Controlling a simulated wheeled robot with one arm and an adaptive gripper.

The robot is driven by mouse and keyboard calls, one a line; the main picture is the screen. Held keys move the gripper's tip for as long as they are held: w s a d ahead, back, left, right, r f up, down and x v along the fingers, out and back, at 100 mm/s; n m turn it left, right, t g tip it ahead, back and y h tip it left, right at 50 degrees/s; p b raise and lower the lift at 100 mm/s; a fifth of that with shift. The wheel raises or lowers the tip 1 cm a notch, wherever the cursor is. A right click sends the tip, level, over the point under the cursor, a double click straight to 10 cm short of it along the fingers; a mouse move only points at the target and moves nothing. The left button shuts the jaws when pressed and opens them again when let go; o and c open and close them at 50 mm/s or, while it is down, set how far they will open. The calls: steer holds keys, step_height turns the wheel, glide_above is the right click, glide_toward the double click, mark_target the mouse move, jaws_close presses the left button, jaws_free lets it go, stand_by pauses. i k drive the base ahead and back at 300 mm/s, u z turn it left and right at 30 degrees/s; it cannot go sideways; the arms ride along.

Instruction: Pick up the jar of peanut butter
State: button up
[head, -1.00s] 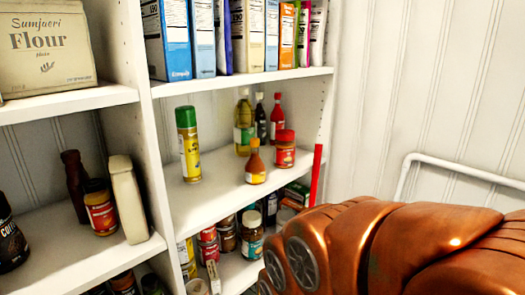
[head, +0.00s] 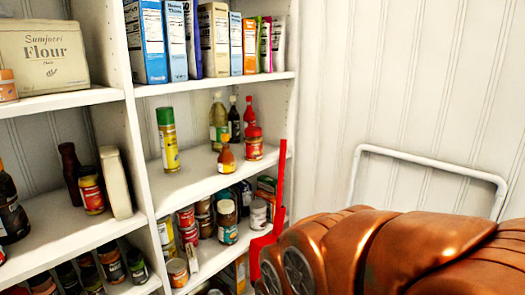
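A brown jar with a pale lid (head: 228,222) stands on the shelf below, among cans. The labels are too small to read, so I cannot tell which jar is the peanut butter. My copper arm fills the lower right, in front of the shelving. My gripper is not in view.
A red upright piece (head: 283,175) stands at the shelving's right front edge. Cereal boxes (head: 214,40) line the top shelf. A green-capped can (head: 168,139) stands left on the middle shelf. A white rail (head: 430,165) is at the right wall. Middle shelf's front is mostly clear.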

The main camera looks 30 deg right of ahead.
mark_target(254, 146)
steer(key=z, duration=0.6)
steer(key=i, duration=0.6)
steer(key=u, duration=1.35)
